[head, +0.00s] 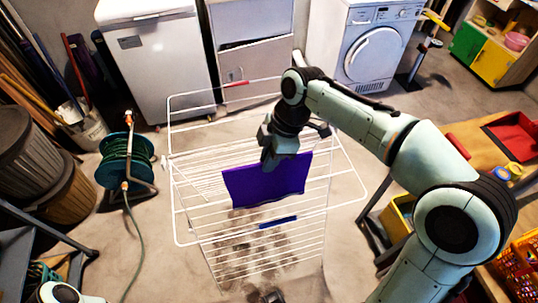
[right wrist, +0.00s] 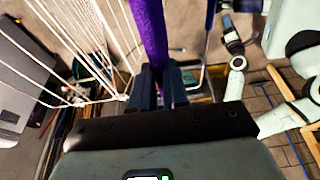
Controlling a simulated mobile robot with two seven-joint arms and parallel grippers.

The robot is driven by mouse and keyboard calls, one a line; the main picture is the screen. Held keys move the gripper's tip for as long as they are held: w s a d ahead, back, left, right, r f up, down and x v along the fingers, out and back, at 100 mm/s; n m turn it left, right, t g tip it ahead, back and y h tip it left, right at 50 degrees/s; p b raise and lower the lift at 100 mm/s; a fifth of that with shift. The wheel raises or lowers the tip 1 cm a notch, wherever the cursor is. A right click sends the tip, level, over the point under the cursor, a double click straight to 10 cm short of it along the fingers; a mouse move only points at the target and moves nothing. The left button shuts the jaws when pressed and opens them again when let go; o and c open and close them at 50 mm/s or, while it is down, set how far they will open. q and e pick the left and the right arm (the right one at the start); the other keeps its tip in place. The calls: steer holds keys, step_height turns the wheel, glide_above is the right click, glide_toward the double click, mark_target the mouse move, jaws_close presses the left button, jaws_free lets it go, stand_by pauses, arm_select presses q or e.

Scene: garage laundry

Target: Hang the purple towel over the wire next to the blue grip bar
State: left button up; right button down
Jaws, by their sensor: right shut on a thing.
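The purple towel (head: 268,182) hangs as a flat sheet from my right gripper (head: 270,160), over the middle of the white drying rack (head: 178,215) in the head view. My right gripper is shut on the towel's upper edge. In the right wrist view the towel (right wrist: 150,35) shows nearly edge-on, running up from between the fingers. The blue grip bar (head: 278,222) sits on a rack wire just below the towel's lower edge in the picture. I cannot tell whether the towel touches the wires. A dark part at the bottom edge may be my left gripper (head: 272,296); its jaws are unclear.
A red grip bar (head: 236,83) is on the rack's far wing. A green hose reel (head: 126,160) stands left of the rack. A wooden bench (head: 462,140) with a red tray (head: 515,135) is at right. A dryer (head: 365,45) and a white appliance (head: 155,65) stand behind.

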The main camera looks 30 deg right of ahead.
mark_target(269, 190)
step_height(269, 190, down, 5)
steer(key=b, duration=0.3)
step_height(269, 190, down, 5)
steer(key=b, duration=0.4)
steer(key=shift+f, duration=0.2)
arm_select(q)
step_height(269, 190, down, 9)
steer(key=w+t+b, duration=0.1)
steer(key=w+b, duration=0.1)
steer(key=shift+w+a+r, duration=0.2)
steer(key=shift+w+a, duration=0.05)
steer(key=shift+w, duration=0.15)
arm_select(e)
steer(key=shift+f, duration=1.3)
